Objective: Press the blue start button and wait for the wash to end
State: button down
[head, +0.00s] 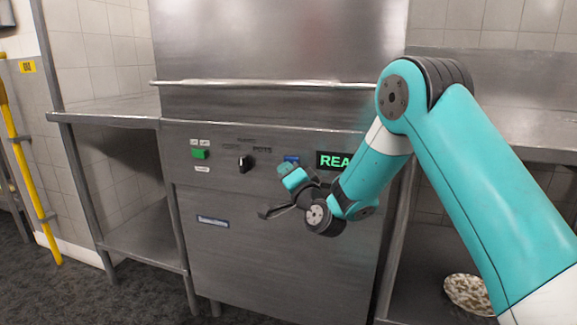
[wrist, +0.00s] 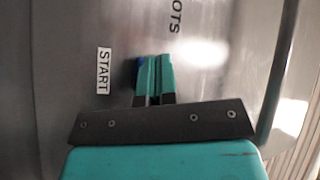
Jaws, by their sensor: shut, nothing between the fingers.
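The blue start button (head: 291,159) is on the front panel of the steel dishwasher (head: 290,260), just above my gripper (head: 287,171) in the head view. In the wrist view a small blue part of the button (wrist: 138,66) shows at the left edge of my gripper's fingertips (wrist: 154,60), beside the START label (wrist: 103,70). The fingers hide the rest of it. My gripper is shut and empty, close to the panel; I cannot tell whether it touches the button. The display (head: 332,161) shows green letters "REA", the rest hidden by my arm.
A green switch (head: 200,153) and a black knob (head: 245,163) are left of the button. A horizontal bar handle (head: 260,84) crosses the hood above. Steel side tables flank the machine, the left one (head: 110,108) bare. A speckled round object (head: 468,293) is low at right.

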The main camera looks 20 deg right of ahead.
jog(key=shift+w+d, duration=0.3)
jog(key=shift+w, duration=0.05)
dwell(0.4)
dwell(0.3)
jog(key=shift+s+a, duration=0.55)
jog(key=shift+s, duration=0.2)
notch_tip(320, 180, down, 4)
jog(key=g+p, duration=0.1)
jog(key=p, duration=0.1)
jog(key=s+a+r+t, duration=0.1)
jog(key=s+a+r, duration=0.2)
jog(key=s+r, duration=0.1)
jog(key=shift+p, duration=0.45)
